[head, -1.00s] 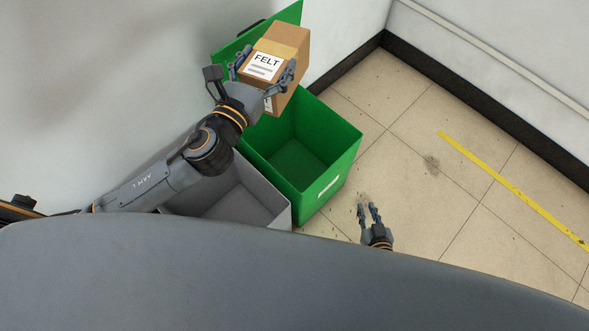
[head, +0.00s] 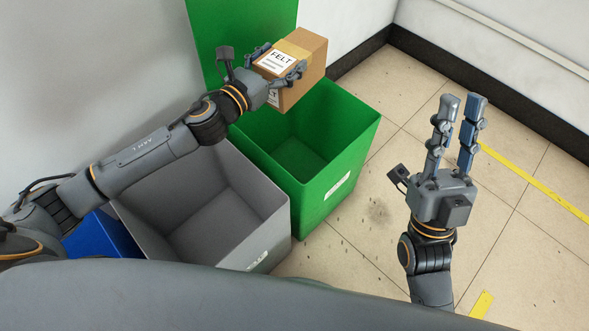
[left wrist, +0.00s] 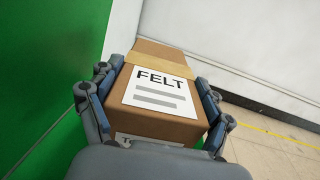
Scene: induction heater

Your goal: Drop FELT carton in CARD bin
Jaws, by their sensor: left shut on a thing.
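The FELT carton (head: 306,66) is a brown box with tan tape and a white label. My left gripper (head: 279,66) is shut on it and holds it above the far part of the green bin (head: 349,137), in front of the raised green lid (head: 232,28). In the left wrist view the carton (left wrist: 168,122) sits between the two fingers of my left gripper (left wrist: 158,100). The green bin is open and its visible inside is empty; the label on its front is too small to read. My right gripper (head: 460,110) is empty, its fingers apart, over the floor at the right.
An open, empty grey bin (head: 257,232) stands left of the green bin, with a blue bin (head: 100,236) beyond it, partly hidden. A wall runs behind. The tiled floor at the right is clear, with yellow tape (head: 535,183).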

